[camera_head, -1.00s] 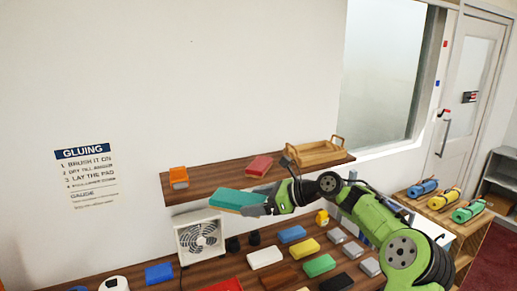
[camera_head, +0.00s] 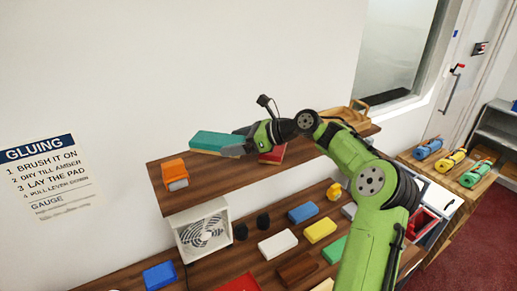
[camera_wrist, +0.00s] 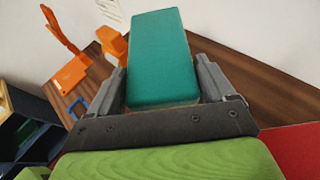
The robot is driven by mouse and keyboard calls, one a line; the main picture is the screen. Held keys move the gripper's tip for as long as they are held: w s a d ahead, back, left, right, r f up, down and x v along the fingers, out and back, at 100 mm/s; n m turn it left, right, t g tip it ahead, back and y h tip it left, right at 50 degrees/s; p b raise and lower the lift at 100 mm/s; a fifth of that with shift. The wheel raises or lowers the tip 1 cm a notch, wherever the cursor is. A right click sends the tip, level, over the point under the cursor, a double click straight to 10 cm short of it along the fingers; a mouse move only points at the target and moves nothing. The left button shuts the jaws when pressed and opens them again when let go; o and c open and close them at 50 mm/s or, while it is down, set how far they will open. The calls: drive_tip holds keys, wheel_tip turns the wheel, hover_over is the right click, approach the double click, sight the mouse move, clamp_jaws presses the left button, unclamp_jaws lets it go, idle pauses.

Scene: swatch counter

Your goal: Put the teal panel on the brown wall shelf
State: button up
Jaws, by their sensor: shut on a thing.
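The teal panel (camera_head: 216,142) is a flat block held by its near end in my gripper (camera_head: 244,145). In the wrist view the teal panel (camera_wrist: 160,60) sits between the two grey fingers of my gripper (camera_wrist: 163,90). The brown wall shelf (camera_head: 215,188) is a wooden board on the wall. In the head view the panel appears over the shelf's left half, between an orange item and a red block. I cannot tell whether it touches the board. In the wrist view the shelf (camera_wrist: 262,88) shows to the right of the panel.
On the shelf stand an orange item (camera_head: 175,172) at the left, a red block (camera_head: 272,156) partly hidden by my arm, and a wooden tray (camera_head: 357,115) at the right. A white fan (camera_head: 203,236) and several coloured blocks are on the counter below.

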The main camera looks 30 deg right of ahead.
sight(240, 172)
wheel_tip(240, 172, down, 8)
drive_tip(key=shift+r, duration=0.2)
drive_tip(key=shift+s, duration=0.1)
drive_tip(key=o, duration=1)
drive_tip(key=shift+s+d+r, duration=0.15)
drive_tip(key=shift+d+r, duration=0.05)
drive_tip(key=shift+d, duration=0.1)
drive_tip(key=v, duration=1.1)
drive_tip(key=shift+s+r, duration=0.1)
drive_tip(key=shift+s, duration=0.05)
